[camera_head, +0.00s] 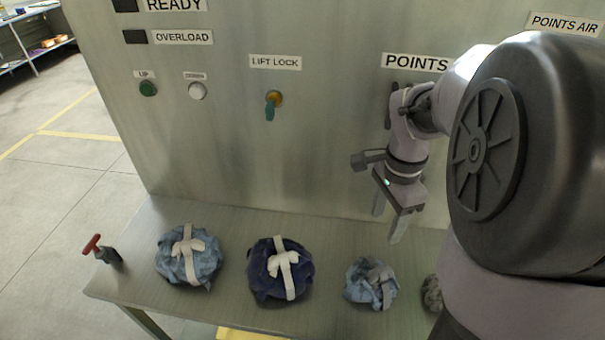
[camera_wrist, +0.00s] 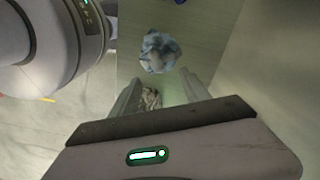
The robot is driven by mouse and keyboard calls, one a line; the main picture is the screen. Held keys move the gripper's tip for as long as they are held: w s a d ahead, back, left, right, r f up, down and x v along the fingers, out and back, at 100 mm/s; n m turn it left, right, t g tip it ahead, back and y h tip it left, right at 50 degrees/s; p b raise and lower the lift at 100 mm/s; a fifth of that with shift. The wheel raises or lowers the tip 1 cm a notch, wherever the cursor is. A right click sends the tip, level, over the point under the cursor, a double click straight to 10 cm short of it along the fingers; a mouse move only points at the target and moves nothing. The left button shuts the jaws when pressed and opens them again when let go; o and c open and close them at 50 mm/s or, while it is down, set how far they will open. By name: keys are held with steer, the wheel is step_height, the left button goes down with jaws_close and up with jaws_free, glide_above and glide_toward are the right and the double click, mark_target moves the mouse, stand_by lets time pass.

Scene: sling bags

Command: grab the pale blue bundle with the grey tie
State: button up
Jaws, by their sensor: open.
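The pale blue bundle with the grey tie (camera_head: 365,292) lies on the metal bench, third from the left in the head view. In the wrist view the pale blue bundle (camera_wrist: 153,60) lies just beyond the fingertips, near the top middle. My gripper (camera_head: 388,226) is open and empty, with its fingers pointing down. It hangs above the bench, higher than the bundle and apart from it. In the wrist view my gripper (camera_wrist: 158,88) shows both fingers spread, with a grey bundle (camera_wrist: 150,98) seen between them, closer to the left finger.
Another pale blue bundle with a whitish tie (camera_head: 172,262) and a dark blue one (camera_head: 265,270) lie to the left. The grey bundle (camera_head: 431,292) is partly hidden by my arm. A red-handled clamp (camera_head: 103,251) is at the bench's left end. An upright metal panel (camera_head: 320,130) stands behind.

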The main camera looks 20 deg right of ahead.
steer(key=s+f, duration=0.2)
steer(key=b, duration=0.4)
glide_above(378, 271)
steer(key=f, duration=1)
steer(key=shift+a, duration=0.35)
steer(key=f, duration=0.1)
steer(key=f+b, duration=0.1)
steer(key=f, duration=0.1)
steer(key=f+b, duration=0.1)
steer(key=f, duration=0.1)
steer(key=shift+d+f, duration=0.2)
steer(key=shift+d, duration=0.15)
steer(key=shift+c, duration=0.3)
jaws_close()
steer(key=shift+r, duration=0.1)
